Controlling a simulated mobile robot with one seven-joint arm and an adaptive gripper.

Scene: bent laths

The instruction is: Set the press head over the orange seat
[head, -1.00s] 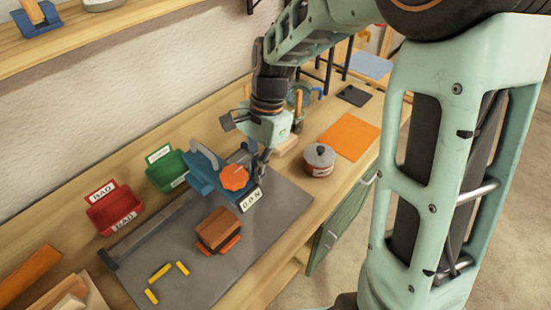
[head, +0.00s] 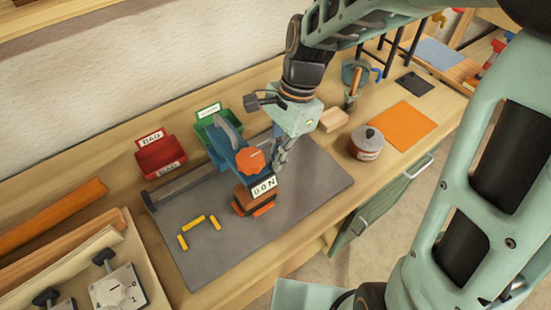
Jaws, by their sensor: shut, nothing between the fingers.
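The press head (head: 236,160) is a blue body with a grey arched handle, an orange knob (head: 250,159) and a readout plate. It sits on a dark rail (head: 180,184). In the head view it overlaps the back and top of a brown block (head: 245,197), which rests on the orange seat (head: 264,209). Whether the head is exactly centred over the seat, or touches the block, I cannot tell. My gripper (head: 280,162) points down, shut and empty, close against the right side of the press head. Whether its fingers touch the head is unclear.
Red (head: 160,157) and green (head: 212,128) bins stand behind the rail. Yellow marks (head: 194,222) lie on the grey plate (head: 310,190) left of the seat. A lidded pot (head: 367,143), wooden block (head: 333,120) and orange sheet (head: 402,126) are to the right. The plate's right part is clear.

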